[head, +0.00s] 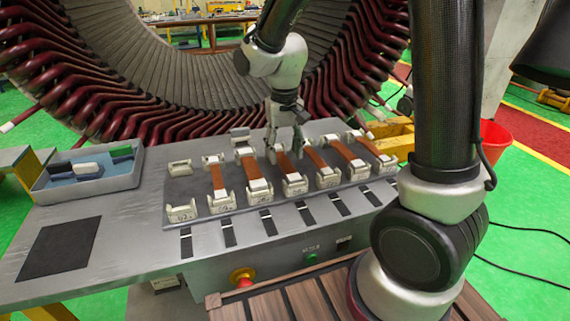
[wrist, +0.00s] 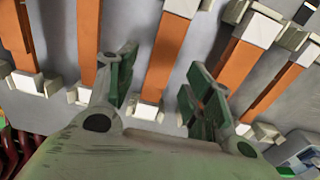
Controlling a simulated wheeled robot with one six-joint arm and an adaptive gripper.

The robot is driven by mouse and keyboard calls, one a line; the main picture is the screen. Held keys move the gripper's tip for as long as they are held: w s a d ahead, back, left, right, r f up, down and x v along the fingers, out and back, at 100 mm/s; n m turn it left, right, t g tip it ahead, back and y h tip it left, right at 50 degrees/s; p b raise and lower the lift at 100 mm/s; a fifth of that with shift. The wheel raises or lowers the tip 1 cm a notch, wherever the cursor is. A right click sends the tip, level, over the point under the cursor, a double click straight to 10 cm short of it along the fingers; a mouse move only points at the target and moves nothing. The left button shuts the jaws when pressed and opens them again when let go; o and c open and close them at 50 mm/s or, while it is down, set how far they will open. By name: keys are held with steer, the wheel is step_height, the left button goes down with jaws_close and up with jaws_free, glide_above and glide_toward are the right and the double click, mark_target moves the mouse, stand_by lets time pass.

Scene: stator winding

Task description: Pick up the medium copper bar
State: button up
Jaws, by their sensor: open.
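Several orange-brown copper bars lie side by side in white end holders on the grey bench. Their lengths look close and I cannot tell for sure which is the medium one. My gripper (head: 285,146) points down over the third bar from the left (head: 284,164), hiding its far part. In the wrist view my gripper (wrist: 160,82) is open and empty, its green-lined fingers on either side of one copper bar (wrist: 165,62). Neither finger clearly touches that bar. Neighbouring bars (wrist: 88,42) (wrist: 232,68) lie outside the fingers.
An empty holder pair (head: 182,212) sits at the left end of the row. A blue-grey tray (head: 130,181) with small blocks stands at the bench's left, near a dark mat (head: 60,247). The large stator (head: 60,85) rises behind the bench. Neighbouring bars leave narrow gaps.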

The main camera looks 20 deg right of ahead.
step_height(320, 180, down, 2)
steer(key=shift+f, duration=0.2)
jaws_close()
steer(key=shift+r, duration=0.1)
